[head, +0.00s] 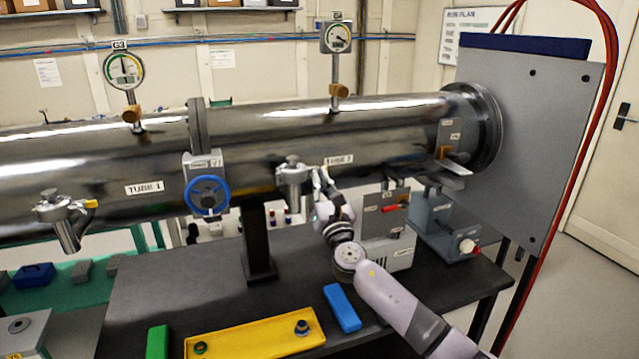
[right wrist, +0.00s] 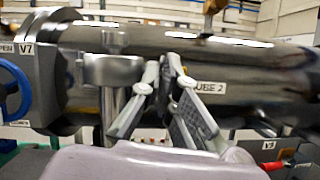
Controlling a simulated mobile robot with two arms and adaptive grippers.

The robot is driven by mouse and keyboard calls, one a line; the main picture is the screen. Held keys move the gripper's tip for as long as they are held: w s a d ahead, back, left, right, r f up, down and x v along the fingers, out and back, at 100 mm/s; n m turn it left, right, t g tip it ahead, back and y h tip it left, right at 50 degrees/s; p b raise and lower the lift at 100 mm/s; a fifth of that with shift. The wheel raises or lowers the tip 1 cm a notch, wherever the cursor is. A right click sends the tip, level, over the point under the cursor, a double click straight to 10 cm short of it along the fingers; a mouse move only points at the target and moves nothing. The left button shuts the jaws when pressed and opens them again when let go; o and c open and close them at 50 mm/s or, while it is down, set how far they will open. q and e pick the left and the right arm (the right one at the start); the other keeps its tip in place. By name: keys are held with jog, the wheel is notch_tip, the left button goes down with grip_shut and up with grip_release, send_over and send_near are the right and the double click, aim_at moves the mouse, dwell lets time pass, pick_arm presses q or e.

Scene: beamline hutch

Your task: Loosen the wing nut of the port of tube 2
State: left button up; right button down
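Tube 2 (head: 390,125) is a long polished steel tube with a printed label (head: 338,159); it also fills the right wrist view (right wrist: 250,60). Its port (head: 293,175) is a short capped steel branch on the tube's near side; it shows left of the fingers in the right wrist view (right wrist: 110,72). My right gripper (head: 320,174) is at the right side of this port. In the right wrist view its fingertips (right wrist: 162,65) are close together beside the port's clamp. The wing nut is not distinguishable, probably hidden by the fingers. My left gripper is out of view.
Tube 1 (head: 90,160) has a similar port (head: 65,218) with a brass-coloured wing nut (head: 91,204). A blue handwheel valve (head: 208,196) stands left of tube 2's port. A grey box (head: 384,225), yellow tray (head: 255,336) and blue block (head: 342,307) are on the dark bench.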

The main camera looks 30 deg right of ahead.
jog(key=shift+n, duration=0.5)
jog(key=c, duration=1.8)
grip_release()
jog(key=shift+c, duration=0.2)
jog(key=shift+m, duration=0.3)
